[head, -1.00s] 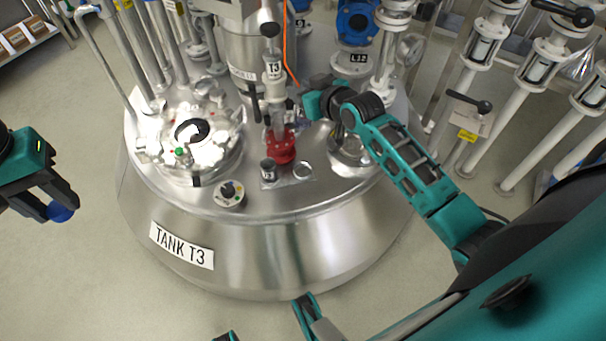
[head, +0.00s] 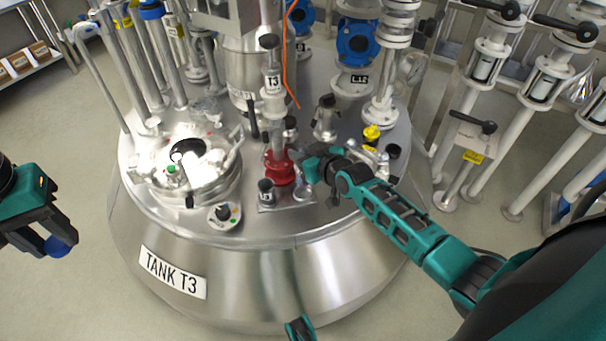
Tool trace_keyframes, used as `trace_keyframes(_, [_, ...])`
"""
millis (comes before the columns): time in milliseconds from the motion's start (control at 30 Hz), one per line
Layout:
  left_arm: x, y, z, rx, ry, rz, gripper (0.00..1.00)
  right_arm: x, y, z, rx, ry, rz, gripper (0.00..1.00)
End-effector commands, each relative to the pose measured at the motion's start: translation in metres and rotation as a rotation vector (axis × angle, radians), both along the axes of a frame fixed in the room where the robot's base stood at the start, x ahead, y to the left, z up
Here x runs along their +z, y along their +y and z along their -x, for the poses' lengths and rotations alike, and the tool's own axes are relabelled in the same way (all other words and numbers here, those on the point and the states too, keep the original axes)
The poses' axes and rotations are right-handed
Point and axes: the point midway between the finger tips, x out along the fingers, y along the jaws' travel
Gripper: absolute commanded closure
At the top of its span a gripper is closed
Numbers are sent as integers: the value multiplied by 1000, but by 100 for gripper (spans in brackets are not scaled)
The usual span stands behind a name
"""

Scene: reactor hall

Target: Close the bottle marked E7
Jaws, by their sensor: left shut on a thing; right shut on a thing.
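My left gripper (head: 48,238) is at the far left, out over the floor beside the tank. It is shut on a round blue cap (head: 61,248). My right gripper (head: 308,162) is over the tank lid, just right of the red fitting (head: 280,168) under the valve marked T3 (head: 272,82). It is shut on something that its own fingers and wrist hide. I cannot make out a bottle marked E7 or read that mark anywhere.
Tank T3 (head: 245,262) fills the middle. Its lid carries a small plate with a dark-topped fitting (head: 266,191), a knob (head: 223,213), a bright hatch (head: 185,165) and a yellow-capped fitting (head: 371,134). Pipes stand behind and right. The floor at left is clear.

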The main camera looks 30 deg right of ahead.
Motion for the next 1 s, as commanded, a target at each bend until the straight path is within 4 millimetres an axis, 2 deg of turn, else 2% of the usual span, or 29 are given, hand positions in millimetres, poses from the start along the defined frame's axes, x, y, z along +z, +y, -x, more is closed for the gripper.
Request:
trace_keyframes(100, [-6,0,0,0,0,0,92,-10,0,-1,0,-3,2,100])
trace_keyframes(467, [-6,0,0,0,0,0,92,-12,0,-1,0,-2,1,100])
trace_keyframes(767, [-30,0,0,0,0,0,92,-52,-1,0,0,-1,2,100])
trace_keyframes(1000, [-28,0,0,0,0,0,92,-53,0,0,0,-2,1,100])
